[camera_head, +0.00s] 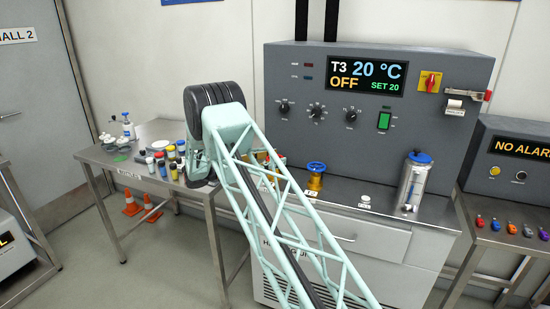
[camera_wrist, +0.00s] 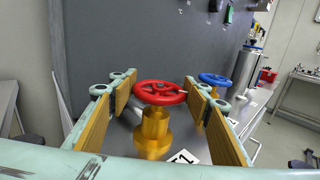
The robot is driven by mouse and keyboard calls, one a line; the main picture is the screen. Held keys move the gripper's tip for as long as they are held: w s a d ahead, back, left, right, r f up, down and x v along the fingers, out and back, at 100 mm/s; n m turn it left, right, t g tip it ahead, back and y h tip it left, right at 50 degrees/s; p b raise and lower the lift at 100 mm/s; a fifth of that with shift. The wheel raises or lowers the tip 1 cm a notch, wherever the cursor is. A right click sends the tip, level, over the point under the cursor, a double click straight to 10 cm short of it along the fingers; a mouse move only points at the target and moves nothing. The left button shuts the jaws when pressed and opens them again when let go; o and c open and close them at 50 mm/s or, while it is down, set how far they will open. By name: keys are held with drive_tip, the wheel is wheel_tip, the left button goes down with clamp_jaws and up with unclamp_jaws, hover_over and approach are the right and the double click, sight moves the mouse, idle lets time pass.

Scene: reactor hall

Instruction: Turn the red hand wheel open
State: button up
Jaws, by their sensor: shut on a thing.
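The red hand wheel (camera_wrist: 160,92) sits level on a brass valve body (camera_wrist: 153,132) in the wrist view. My gripper (camera_wrist: 158,88) has its two yellow-padded fingers on either side of the wheel, one left and one right, and is shut on it. The wheel's rim and spokes show from above between the fingers. In the head view my arm covers the wheel and the gripper.
A blue hand wheel (camera_head: 317,166) on a brass valve stands to the right, close by the right finger in the wrist view (camera_wrist: 215,79). A steel flask (camera_head: 413,181) stands farther right. The grey panel (camera_head: 375,80) rises behind. A bottle-laden table (camera_head: 115,164) is left.

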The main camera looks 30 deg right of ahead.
drive_tip(key=shift+s+n+t+y+p, duration=0.1)
drive_tip(key=shift+n+t+y+p, duration=0.35)
drive_tip(key=shift+n+t, duration=1.35)
drive_tip(key=shift+f+n+t+y+b, duration=0.1)
drive_tip(key=shift+n+t+y, duration=0.3)
drive_tip(key=shift+t, duration=0.6)
drive_tip(key=shift+r+n+t+y+b, duration=0.1)
drive_tip(key=shift+n+t+y, duration=0.15)
drive_tip(key=shift+n+t, duration=0.55)
drive_tip(key=shift+f+n+t+y+b, duration=0.1)
drive_tip(key=shift+n+t+y, duration=0.15)
drive_tip(key=shift+t, duration=0.95)
drive_tip(key=shift+d+n+t+y+b, duration=0.1)
drive_tip(key=shift+n+t+y+b, duration=1.3)
drive_tip(key=shift+n+t+y, duration=1)
drive_tip(key=shift+n+t+y+b, duration=0.35)
drive_tip(key=shift+n+t+y, duration=0.1)
drive_tip(key=shift+t+y, duration=0.35)
drive_tip(key=o, duration=0.9)
drive_tip(key=shift+v, duration=6)
